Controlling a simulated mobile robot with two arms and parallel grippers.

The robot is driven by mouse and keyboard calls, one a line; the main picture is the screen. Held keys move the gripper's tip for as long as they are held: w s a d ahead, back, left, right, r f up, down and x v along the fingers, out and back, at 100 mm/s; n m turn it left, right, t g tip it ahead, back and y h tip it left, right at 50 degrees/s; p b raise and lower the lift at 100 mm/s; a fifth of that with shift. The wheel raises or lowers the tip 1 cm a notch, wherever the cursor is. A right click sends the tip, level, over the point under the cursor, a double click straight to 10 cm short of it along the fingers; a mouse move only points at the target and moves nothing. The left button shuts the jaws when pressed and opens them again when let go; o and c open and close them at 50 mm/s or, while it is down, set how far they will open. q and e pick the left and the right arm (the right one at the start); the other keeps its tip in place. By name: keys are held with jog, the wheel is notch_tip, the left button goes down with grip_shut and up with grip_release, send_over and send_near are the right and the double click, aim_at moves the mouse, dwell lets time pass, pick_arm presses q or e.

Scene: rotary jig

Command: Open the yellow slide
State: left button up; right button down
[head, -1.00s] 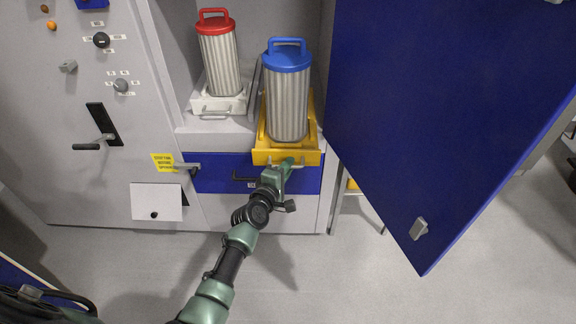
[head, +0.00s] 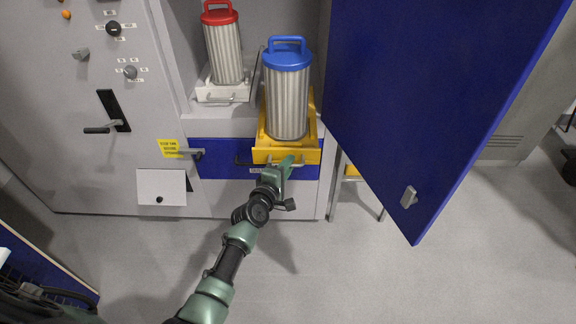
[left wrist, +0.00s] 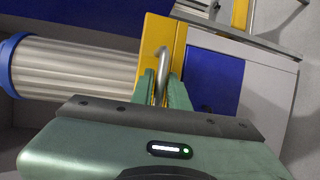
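The yellow slide (head: 268,153) juts out of the open cabinet above the blue panel. A filter cartridge with a blue cap (head: 287,92) stands upright on it. My left gripper (head: 284,166) is at the slide's front. In the left wrist view, the gripper's two fingers (left wrist: 163,92) are closed on the metal handle (left wrist: 162,62) of the yellow slide (left wrist: 158,38). The far part of the slide is hidden by the cartridge. My right gripper is not in view.
A red-capped cartridge (head: 224,52) stands on a white slide (head: 224,94) to the left. A large blue door (head: 420,90) stands open at the right. The left panel carries knobs and a lever handle (head: 104,128). The floor in front (head: 330,270) is clear.

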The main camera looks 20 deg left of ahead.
pick_arm(q)
jog(key=shift+o, duration=0.8)
jog(key=d+v, duration=0.1)
jog(key=v, duration=0.6)
jog(key=shift+s+a+p, duration=0.3)
jog(key=shift+s+a, duration=0.15)
jog(key=shift+a, duration=0.05)
jog(key=s+d+f+m+g, duration=0.1)
jog(key=s+f+m+g, duration=0.2)
jog(key=s+f, duration=0.5)
jog(key=s+f+m+g, duration=0.25)
jog(key=s+f, duration=0.25)
jog(key=f, duration=0.7)
jog(key=s+d+f+m+g, duration=0.15)
jog(key=s+f+m, duration=0.35)
jog(key=f, duration=0.6)
jog(key=s+a+f+m+g, duration=0.2)
jog(key=s+f+m, duration=0.1)
jog(key=s, duration=0.8)
jog(key=s+a+f+m+g+y, duration=0.1)
jog(key=s+a+f+m+g, duration=0.1)
jog(key=s+f, duration=0.4)
jog(key=s+a+f+m+g+y, duration=0.1)
jog(key=s+a+f+m+g, duration=0.1)
jog(key=s, duration=1.4)
notch_tip(320, 180, down, 3)
jog(key=shift+a+f+m+g, duration=0.15)
jog(key=shift+m+g, duration=0.75)
jog(key=shift+m, duration=0.35)
